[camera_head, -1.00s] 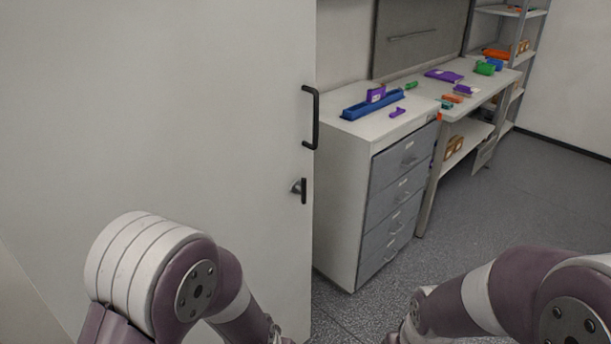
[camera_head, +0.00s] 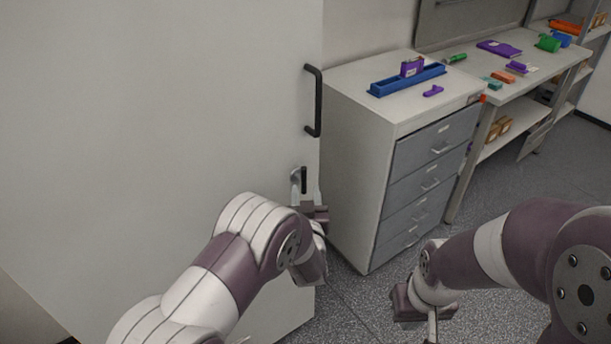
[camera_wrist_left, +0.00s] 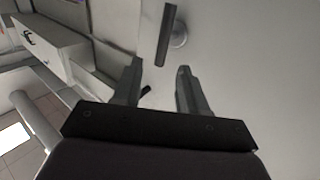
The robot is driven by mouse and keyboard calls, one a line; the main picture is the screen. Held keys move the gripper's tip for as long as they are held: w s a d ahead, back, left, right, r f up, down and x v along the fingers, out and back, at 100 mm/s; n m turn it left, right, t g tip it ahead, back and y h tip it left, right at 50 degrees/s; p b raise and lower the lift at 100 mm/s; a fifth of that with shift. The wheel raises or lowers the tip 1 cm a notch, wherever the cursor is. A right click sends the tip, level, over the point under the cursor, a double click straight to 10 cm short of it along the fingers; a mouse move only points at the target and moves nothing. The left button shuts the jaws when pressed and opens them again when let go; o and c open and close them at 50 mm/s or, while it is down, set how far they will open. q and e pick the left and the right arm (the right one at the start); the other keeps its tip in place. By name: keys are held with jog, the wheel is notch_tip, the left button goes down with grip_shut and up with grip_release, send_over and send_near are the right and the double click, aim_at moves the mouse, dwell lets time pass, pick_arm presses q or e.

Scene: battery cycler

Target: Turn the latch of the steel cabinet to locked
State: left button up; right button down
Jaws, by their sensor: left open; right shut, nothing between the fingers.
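The steel cabinet (camera_head: 190,90) has a plain pale door filling the left of the head view. Its latch (camera_head: 304,178) is a short dark lever on a round metal base near the door's right edge, standing upright. My left gripper (camera_head: 306,192) is open just below the latch, fingers pointing up towards it. In the left wrist view, the latch (camera_wrist_left: 166,36) lies ahead of the open fingertips of the left gripper (camera_wrist_left: 159,68), roughly in line with the gap and apart from them. My right gripper (camera_head: 432,328) is shut and empty, low over the floor, partly cut off by the frame.
A dark door handle (camera_head: 317,100) sits above the latch. A grey drawer unit (camera_head: 345,150) stands right of the cabinet, with a blue tray (camera_head: 408,80) on top. A workbench (camera_head: 535,85) stands beyond it. The floor (camera_head: 510,185) at right is clear.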

aim_at(304, 177)
pick_arm(q)
jog(key=w, duration=0.5)
jog(key=shift+a+r+p, duration=0.15)
jog(key=shift+a+p, duration=0.15)
jog(key=shift+p, duration=0.1)
jog(key=shift+w+d, duration=0.1)
jog(key=shift+w, duration=0.15)
jog(key=shift+s, duration=0.1)
grip_shut()
jog(key=shift+f+b, duration=0.25)
jog(key=shift+b, duration=0.2)
jog(key=shift+s+a+f+n+t+y+b, duration=0.15)
jog(key=shift+f+n+t+y+b, duration=0.35)
jog(key=shift+n+y+b, duration=3.3)
jog(key=shift+a+f+n+t+y+b, duration=0.15)
jog(key=shift+f+n+y+b, duration=0.6)
jog(key=shift+n+b, duration=5.9)
jog(key=shift+s+a+f+n+t+y+b, duration=0.1)
jog(key=shift+f+n+t+y+b, duration=0.35)
jog(key=shift+n+y+b, duration=4.95)
jog(key=m+h+b, duration=0.5)
jog(key=m+b, duration=0.1)
jog(key=shift+m+h, duration=0.25)
